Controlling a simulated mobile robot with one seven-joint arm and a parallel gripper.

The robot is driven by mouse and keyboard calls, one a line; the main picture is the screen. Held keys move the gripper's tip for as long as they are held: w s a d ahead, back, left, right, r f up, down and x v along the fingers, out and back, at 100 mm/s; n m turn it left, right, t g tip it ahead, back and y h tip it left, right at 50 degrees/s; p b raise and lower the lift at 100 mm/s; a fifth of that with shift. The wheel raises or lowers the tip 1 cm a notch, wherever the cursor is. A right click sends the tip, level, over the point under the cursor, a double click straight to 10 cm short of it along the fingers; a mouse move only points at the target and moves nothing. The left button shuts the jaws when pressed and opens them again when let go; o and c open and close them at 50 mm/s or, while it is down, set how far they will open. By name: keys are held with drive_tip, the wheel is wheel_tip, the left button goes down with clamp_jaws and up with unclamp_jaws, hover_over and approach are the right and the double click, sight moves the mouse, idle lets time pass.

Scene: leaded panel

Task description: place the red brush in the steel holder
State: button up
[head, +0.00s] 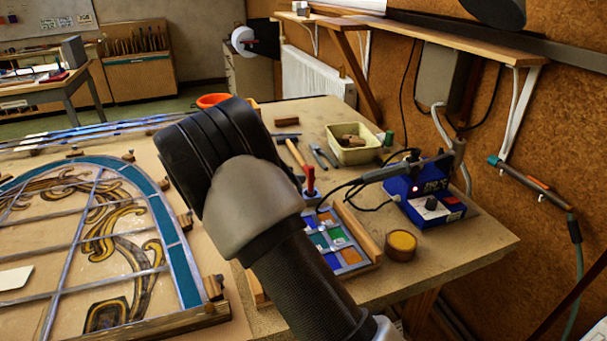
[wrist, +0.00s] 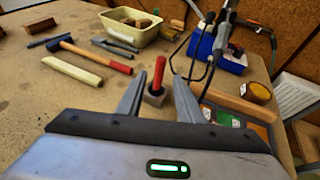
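The red brush (wrist: 159,73) stands upright with its handle up in the wrist view. Its lower end is inside a small grey square steel holder (wrist: 154,98). In the head view the red brush (head: 310,179) shows just right of my arm, and its base is partly hidden. My gripper (wrist: 161,76) is open and empty. Its two fingers appear on either side of the brush in the wrist view, with a gap visible on each side. How far the brush is beyond the fingertips is hard to tell. My arm hides the fingers in the head view.
A hammer (wrist: 96,58) and a pale wood strip (wrist: 72,71) lie left of the holder. A cream tub (head: 353,151), blue soldering station (head: 424,205), yellow tin (head: 401,243) and small framed glass panel (head: 345,255) are nearby. A large leaded panel (head: 180,262) fills the left.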

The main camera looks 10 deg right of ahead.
drive_tip(key=s+d+r+m+g+y, duration=0.2)
drive_tip(key=s+d+r+m+y, duration=0.25)
drive_tip(key=s, duration=0.45)
drive_tip(key=s+d+r+m+g+y, duration=0.1)
drive_tip(key=s+d+r+m+g, duration=0.1)
drive_tip(key=s+d+r+m, duration=0.45)
drive_tip(key=s+a+m+t+y, duration=0.1)
drive_tip(key=s+a+m+y, duration=0.1)
drive_tip(key=s+m, duration=0.4)
drive_tip(key=s+a+r+m+t+y, duration=0.1)
drive_tip(key=s+m+y, duration=0.3)
drive_tip(key=s, duration=1.2)
drive_tip(key=a+m, duration=0.1)
drive_tip(key=m, duration=0.2)
drive_tip(key=shift+s+a+t, duration=0.2)
drive_tip(key=shift+s+t, duration=0.1)
